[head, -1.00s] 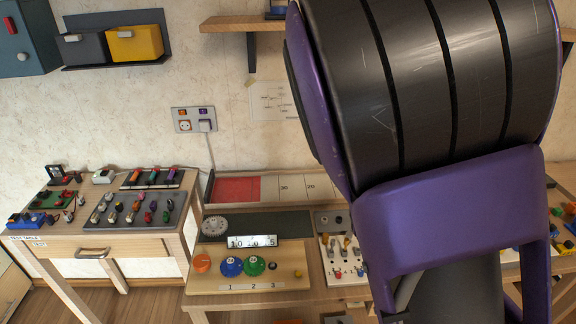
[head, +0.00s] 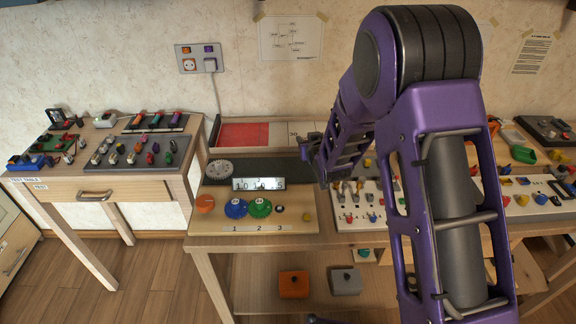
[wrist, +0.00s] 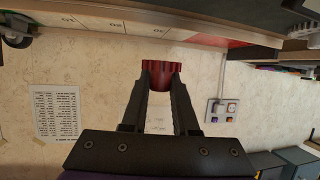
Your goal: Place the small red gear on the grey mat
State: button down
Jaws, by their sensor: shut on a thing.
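The small red gear (wrist: 160,72) is between the fingertips of my gripper (wrist: 160,84) in the wrist view, with its toothed rim facing up in the picture. The fingers are shut on it, and it is clear of any surface there. In the head view my gripper (head: 312,150) is small and dark above the back of the middle table; the gear cannot be made out there. A dark grey strip (head: 276,172), which looks like the grey mat, lies on that table behind the wooden board. My arm stands to its right.
A round dial (head: 219,170) and a number display (head: 258,184) stand by the strip. A wooden board (head: 225,226) bears coloured knobs. A red-and-white numbered panel (head: 243,134) is behind. A switch panel (head: 350,218) is at right. The left table (head: 125,188) is crowded.

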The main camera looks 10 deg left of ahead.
aim_at(305, 170)
notch_tip(305, 170, down, 7)
jog(key=shift+r+b, duration=0.1)
jog(key=shift+b, duration=0.3)
jog(key=shift+s+f, duration=0.15)
jog(key=shift+f, duration=0.45)
jog(key=c, duration=0.7)
grip_release()
jog(key=shift+s+d+f, duration=0.1)
jog(key=shift+f, duration=0.1)
jog(key=shift+r, duration=0.45)
jog(key=v, duration=0.8)
jog(key=r+p+v, duration=0.1)
jog(key=v, duration=0.2)
jog(key=shift+s+d+r, duration=0.1)
jog(key=shift+s, duration=0.1)
